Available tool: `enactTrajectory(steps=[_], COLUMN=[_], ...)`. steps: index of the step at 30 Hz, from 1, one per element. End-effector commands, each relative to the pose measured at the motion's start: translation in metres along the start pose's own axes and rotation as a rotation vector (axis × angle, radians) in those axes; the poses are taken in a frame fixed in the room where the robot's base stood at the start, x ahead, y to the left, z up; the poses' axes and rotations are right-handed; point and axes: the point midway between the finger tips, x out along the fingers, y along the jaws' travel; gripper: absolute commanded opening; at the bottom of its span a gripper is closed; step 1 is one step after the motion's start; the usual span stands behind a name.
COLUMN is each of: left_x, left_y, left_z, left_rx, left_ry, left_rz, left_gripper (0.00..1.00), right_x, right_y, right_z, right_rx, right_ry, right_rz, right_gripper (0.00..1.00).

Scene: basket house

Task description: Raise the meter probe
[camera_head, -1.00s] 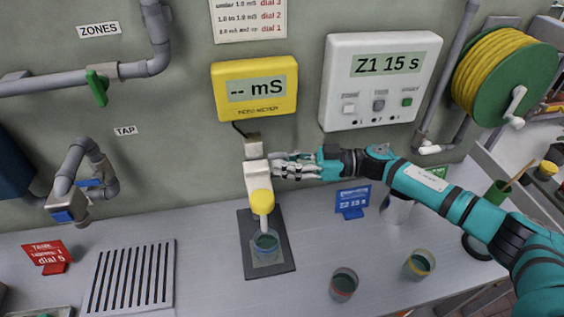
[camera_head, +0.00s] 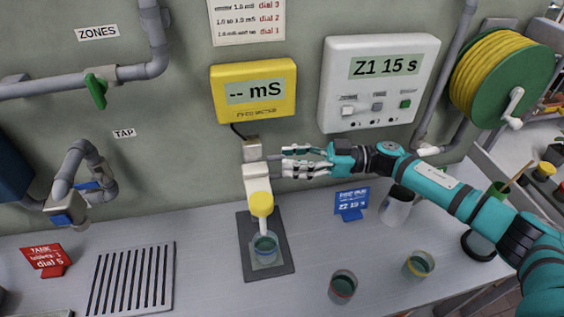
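The meter probe (camera_head: 262,207) has a yellow head on a white arm (camera_head: 257,178) that hangs from a bracket below the yellow meter (camera_head: 254,91). The meter display reads "-- mS". The probe's lower tip is down in a glass cup (camera_head: 265,248) of dark liquid on a dark pad (camera_head: 284,262). My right gripper (camera_head: 284,162) comes in from the right, with its fingers apart and the tips close to the right side of the white arm. I cannot tell whether they touch it. My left gripper is not in view.
Two cups of dark liquid (camera_head: 342,287) (camera_head: 419,265) stand at the front right. A blue sign (camera_head: 352,203) and a white jug (camera_head: 396,207) stand behind them. A slotted drain (camera_head: 132,278) and a red sign (camera_head: 46,260) are at the left. The counter between drain and pad is clear.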

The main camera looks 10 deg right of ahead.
Motion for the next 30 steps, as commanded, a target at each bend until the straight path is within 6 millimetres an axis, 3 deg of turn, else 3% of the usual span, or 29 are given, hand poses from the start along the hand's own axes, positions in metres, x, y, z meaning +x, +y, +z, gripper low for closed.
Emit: enactTrajectory(steps=[6,12,18,30], left_x=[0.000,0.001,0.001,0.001], left_y=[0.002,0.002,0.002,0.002], left_z=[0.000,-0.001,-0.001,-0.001], left_rx=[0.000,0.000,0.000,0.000], left_ry=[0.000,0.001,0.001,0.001], left_rz=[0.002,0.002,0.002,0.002], left_gripper=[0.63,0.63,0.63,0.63], right_x=[-0.050,-0.082,-0.093,-0.094], right_y=[0.002,0.004,0.004,0.004], right_z=[0.010,0.013,0.014,0.014], right_rx=[0.012,0.015,0.016,0.017], right_ry=[-0.018,-0.020,-0.022,-0.022], right_rz=[0.008,0.007,0.006,0.006], right_gripper=[0.36,0.36,0.36,0.36])
